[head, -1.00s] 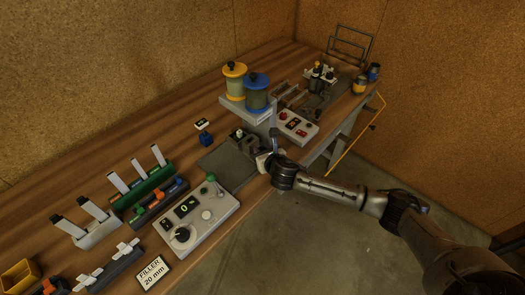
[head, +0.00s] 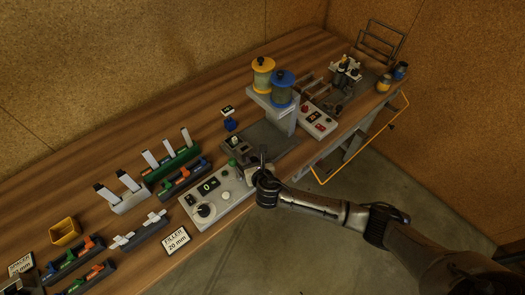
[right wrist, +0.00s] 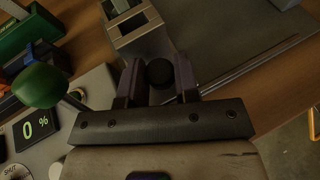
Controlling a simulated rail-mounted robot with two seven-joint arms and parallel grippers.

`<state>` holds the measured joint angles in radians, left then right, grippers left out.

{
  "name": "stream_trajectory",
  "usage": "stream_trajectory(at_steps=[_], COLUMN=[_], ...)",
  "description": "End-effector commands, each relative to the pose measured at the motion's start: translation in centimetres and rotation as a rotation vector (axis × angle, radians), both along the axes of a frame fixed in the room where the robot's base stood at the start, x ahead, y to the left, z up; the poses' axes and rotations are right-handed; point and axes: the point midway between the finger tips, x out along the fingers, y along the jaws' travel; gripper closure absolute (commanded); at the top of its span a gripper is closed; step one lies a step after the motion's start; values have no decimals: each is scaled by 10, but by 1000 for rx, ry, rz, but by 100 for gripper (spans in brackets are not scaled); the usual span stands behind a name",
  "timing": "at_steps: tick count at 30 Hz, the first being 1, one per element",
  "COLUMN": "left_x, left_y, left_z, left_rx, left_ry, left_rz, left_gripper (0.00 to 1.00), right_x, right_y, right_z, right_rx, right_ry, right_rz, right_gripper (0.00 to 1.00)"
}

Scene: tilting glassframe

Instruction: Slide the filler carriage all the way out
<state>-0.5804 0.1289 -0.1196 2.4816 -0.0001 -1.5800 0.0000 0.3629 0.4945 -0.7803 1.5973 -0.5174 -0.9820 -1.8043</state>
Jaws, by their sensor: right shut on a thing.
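The filler station stands mid-bench in the head view, with a yellow hopper (head: 263,75) and a blue hopper (head: 283,88) on a grey post above a grey bed (head: 268,138). The filler carriage (head: 238,145), a small grey block, is on the bed left of the post, near the control box. In the right wrist view the carriage (right wrist: 136,26) shows a square opening in its top. My right gripper (head: 262,167) is shut on a black knob (right wrist: 160,72); its two fingers flank the knob. The knob's link to the carriage is partly hidden. My left gripper is not in view.
A control box (head: 226,190) with a green knob (right wrist: 40,85) and a display reading 0 % stands close left of my right gripper. A metal rod (right wrist: 245,65) runs right of the fingers. Racks of slides (head: 175,165) stand further left. A red-button box (head: 318,122) is right of the post.

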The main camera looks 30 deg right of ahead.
Motion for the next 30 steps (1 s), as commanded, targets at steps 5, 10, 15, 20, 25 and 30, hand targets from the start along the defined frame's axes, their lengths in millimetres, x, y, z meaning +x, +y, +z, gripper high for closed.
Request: stream_trajectory(at_steps=[5,10,15,20,25,30], left_x=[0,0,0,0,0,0], left_y=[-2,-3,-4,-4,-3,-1], left_z=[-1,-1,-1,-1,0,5], left_rx=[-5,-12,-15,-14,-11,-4], left_ry=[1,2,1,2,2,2], left_rz=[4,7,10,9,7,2], left_gripper=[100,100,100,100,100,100], right_x=[0,0,0,0,-2,-19], right_y=[5,5,5,4,4,8], right_z=[0,0,0,0,1,10], right_rx=[4,4,4,2,2,2], right_ry=[-3,-3,-3,-3,-2,-1], right_rz=[8,10,8,6,6,8], right_gripper=[100,66,50,46,46,46])
